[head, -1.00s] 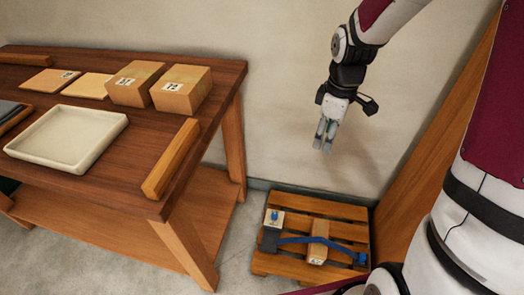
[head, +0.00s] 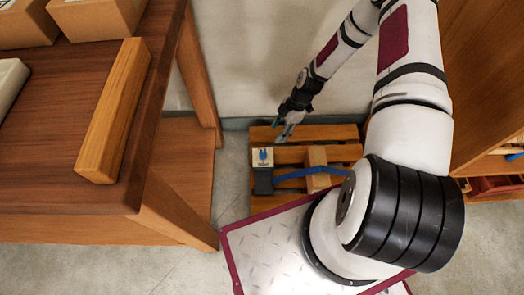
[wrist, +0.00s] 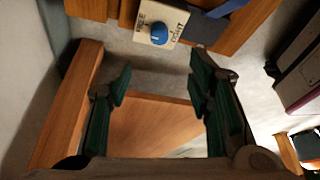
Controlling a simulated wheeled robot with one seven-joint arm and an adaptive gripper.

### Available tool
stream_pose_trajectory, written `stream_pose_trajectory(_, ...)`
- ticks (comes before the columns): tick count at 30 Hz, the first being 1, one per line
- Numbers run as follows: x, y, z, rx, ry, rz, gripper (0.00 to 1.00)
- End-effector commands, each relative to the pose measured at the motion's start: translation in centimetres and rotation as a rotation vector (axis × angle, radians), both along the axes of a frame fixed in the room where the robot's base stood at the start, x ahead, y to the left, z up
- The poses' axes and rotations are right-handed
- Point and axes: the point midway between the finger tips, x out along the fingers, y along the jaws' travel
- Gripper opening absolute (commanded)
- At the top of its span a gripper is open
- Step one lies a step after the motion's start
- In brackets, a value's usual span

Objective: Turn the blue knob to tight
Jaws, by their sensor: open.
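The blue knob (head: 263,154) stands on a small pale plate (head: 258,165) at the left part of the wooden pallet (head: 338,132). In the wrist view the blue knob (wrist: 159,33) is at the top centre, on the plate (wrist: 172,15) with dark lettering on either side; one word looks like TIGHT. The knob's pointing direction is too small to tell. My gripper (head: 284,134) is just above and to the right of the knob in the head view. In the wrist view its green-padded fingers (wrist: 160,78) are spread, with nothing between them, and the knob lies beyond the tips.
A blue strap (head: 295,172) runs from a dark block (head: 263,181) across a wooden block (head: 317,158) on the pallet. A wooden table (head: 160,95) stands at the left, its leg (head: 203,75) near the pallet. The wall is behind; a wooden cabinet (head: 485,75) is at the right.

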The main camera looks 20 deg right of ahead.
Motion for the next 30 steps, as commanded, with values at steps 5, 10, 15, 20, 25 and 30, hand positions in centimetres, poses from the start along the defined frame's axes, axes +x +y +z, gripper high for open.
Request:
stream_pose_trajectory(5,-0.2,0.4,-1.8,0.012,-0.009,0.012,0.47)
stream_pose_trajectory(10,-0.2,1.3,-3.8,0.013,-0.008,0.014,0.47)
stream_pose_trajectory(15,-0.3,2.6,-7.0,0.013,-0.007,0.013,0.47)
stream_pose_trajectory(20,-0.3,3.8,-9.8,0.012,-0.006,0.013,0.47)
stream_pose_trajectory(25,-0.2,4.8,-12.3,0.011,-0.008,0.012,0.47)
stream_pose_trajectory(30,-0.2,5.4,-13.6,0.011,-0.009,0.010,0.47)
